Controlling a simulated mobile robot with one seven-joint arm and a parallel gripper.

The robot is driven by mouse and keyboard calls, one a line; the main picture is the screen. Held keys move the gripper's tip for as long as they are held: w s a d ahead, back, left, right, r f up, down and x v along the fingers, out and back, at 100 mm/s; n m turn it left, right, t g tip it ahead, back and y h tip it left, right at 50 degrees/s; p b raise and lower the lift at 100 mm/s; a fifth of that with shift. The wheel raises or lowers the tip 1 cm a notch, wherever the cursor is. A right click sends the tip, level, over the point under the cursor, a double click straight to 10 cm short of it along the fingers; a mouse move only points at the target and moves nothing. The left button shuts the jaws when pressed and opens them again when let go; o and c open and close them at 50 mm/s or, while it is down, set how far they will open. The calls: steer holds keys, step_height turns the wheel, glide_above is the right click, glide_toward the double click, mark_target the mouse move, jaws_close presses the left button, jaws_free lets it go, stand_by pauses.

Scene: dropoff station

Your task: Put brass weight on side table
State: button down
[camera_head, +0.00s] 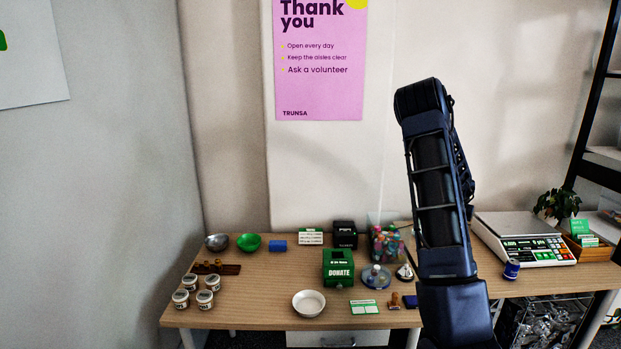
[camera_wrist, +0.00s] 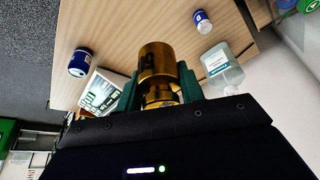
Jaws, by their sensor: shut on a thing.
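My gripper (camera_wrist: 158,88) is shut on the brass weight (camera_wrist: 157,62) in the wrist view. The weight is a shiny golden cylinder with a narrower neck, held between the two dark green fingers. Below it in the picture is a light wooden top (camera_wrist: 125,30); the gap between weight and wood is hard to judge. I cannot tell for sure whether this top is the side table. In the head view my arm stands up at right of centre, and the gripper and weight are not visible there.
Near the weight are a blue can (camera_wrist: 80,62), a clear bottle (camera_wrist: 222,70), a small white-and-blue jar (camera_wrist: 202,21) and a white-green item (camera_wrist: 103,92).

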steer(key=w+a+r+n+y, duration=0.1)
steer(key=w+a+n, duration=0.15)
steer(key=a, duration=1.35)
steer(key=w+a+n, duration=0.2)
steer(key=w+a, duration=0.1)
steer(key=a, duration=1.3)
steer(key=m+h, duration=0.2)
steer(key=m, duration=0.6)
glide_above(488, 259)
steer(key=a, duration=0.1)
steer(key=f, duration=0.2)
steer(key=shift+g, duration=0.4)
steer(key=f, duration=1.9)
steer(key=shift+s+a, duration=0.1)
steer(key=shift+s, duration=0.25)
steer(key=shift+f, duration=0.2)
